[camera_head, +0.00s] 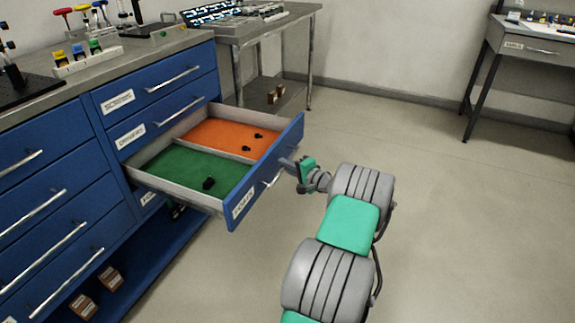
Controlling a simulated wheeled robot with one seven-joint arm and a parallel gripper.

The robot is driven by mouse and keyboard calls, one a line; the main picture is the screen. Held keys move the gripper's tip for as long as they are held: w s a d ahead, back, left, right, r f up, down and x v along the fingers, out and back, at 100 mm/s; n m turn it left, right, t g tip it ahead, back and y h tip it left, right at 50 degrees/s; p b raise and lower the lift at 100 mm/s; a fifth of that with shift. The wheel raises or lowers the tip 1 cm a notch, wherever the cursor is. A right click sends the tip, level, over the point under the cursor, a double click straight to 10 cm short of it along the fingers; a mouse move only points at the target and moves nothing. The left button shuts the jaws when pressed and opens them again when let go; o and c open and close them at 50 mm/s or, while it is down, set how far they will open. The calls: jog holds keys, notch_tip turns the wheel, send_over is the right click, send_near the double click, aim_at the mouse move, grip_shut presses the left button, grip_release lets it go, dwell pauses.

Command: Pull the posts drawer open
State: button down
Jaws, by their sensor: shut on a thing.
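The open drawer (236,216) is pulled well out of the blue cabinet, third down in the right-hand column. Its front has a white label, too small to read surely, and a silver bar handle (272,180). Inside, a divider splits it into a green-lined compartment (176,168) and an orange-lined one (212,138). Small black parts lie in both. My gripper (287,165) is at the drawer front, shut on the handle near its far end. The fingertips are small and partly hidden against the handle.
Two labelled drawers above, including the upper one (120,100), are closed. The bench top (150,48) holds coloured-knob items. A grey table (265,25) stands behind, another desk (530,45) at the far right. The floor (450,200) right of the drawer is clear.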

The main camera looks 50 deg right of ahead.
jog(key=shift+s, duration=0.1)
jog(key=shift+a+f, duration=0.1)
jog(key=shift+a, duration=0.05)
jog(key=c, duration=1.7)
grip_release()
jog(key=shift+o, duration=1)
jog(key=s+r+p, duration=0.1)
jog(key=s+p, duration=0.1)
jog(key=s, duration=0.5)
jog(key=shift+s+a+r, duration=0.25)
